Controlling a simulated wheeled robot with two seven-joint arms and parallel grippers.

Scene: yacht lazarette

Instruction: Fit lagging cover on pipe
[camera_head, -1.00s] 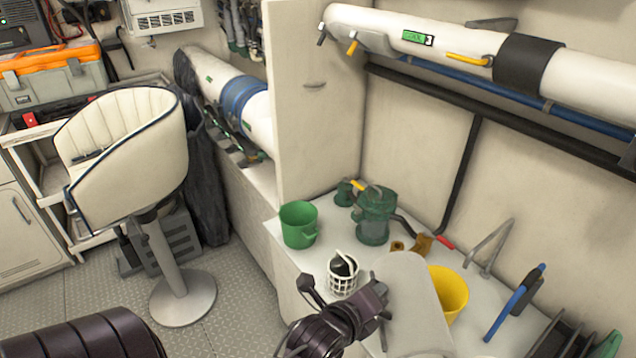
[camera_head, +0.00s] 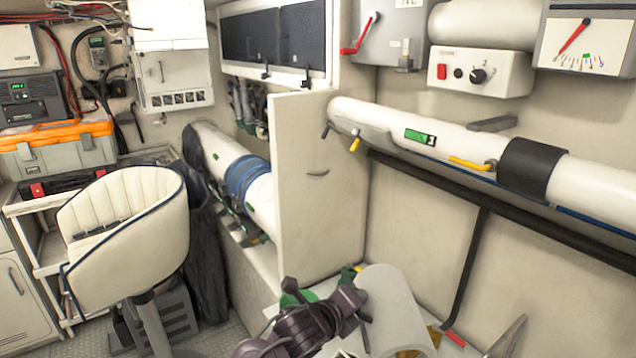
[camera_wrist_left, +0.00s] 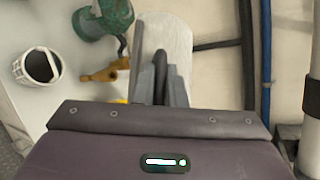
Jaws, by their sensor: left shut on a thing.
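The lagging cover (camera_head: 397,310) is a cream, curved shell at the bottom centre of the head view. My left gripper (camera_head: 355,300) is shut on its left edge and holds it above the bench. In the left wrist view the fingers (camera_wrist_left: 163,80) close on the cover (camera_wrist_left: 178,35), and its near part is hidden behind my gripper. The pipe (camera_head: 460,142) is a long white run along the right wall, with a green label and a black band (camera_head: 530,168). The cover is apart from it, lower and nearer. My right gripper is not in view.
A yellow-handled lever (camera_head: 470,163) sits on the pipe's front, and a dark rail runs below. An upright panel (camera_head: 310,185) stands left of the pipe's end. A green pump-like object (camera_wrist_left: 105,18) and white basket (camera_wrist_left: 40,68) stand on the bench. A padded seat (camera_head: 125,225) stands left.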

